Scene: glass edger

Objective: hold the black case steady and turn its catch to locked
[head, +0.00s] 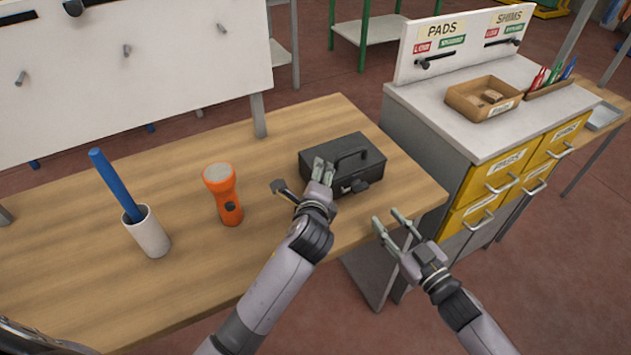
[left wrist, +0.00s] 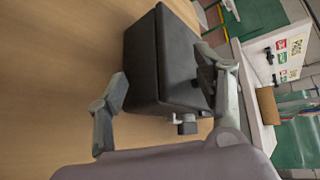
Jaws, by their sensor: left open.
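The black case (head: 322,153) stands upright near the right end of the wooden table, with a handle (head: 351,155) on its lid. Its dark catch (head: 358,186) is on the front face; it also shows in the left wrist view (left wrist: 187,127). I cannot tell its setting. My left gripper (head: 300,179) is open at the case's left front corner. In the left wrist view, the case (left wrist: 180,50) lies between the spread fingers (left wrist: 168,100); contact is unclear. My right gripper (head: 391,221) is open and empty, right of and nearer than the case, by the table's edge.
An orange flashlight (head: 222,190) stands left of the case. A white cup (head: 147,232) with a blue stick (head: 115,183) is further left. A cabinet (head: 440,105) with yellow drawers stands right of the table, across a gap. The table's left front is clear.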

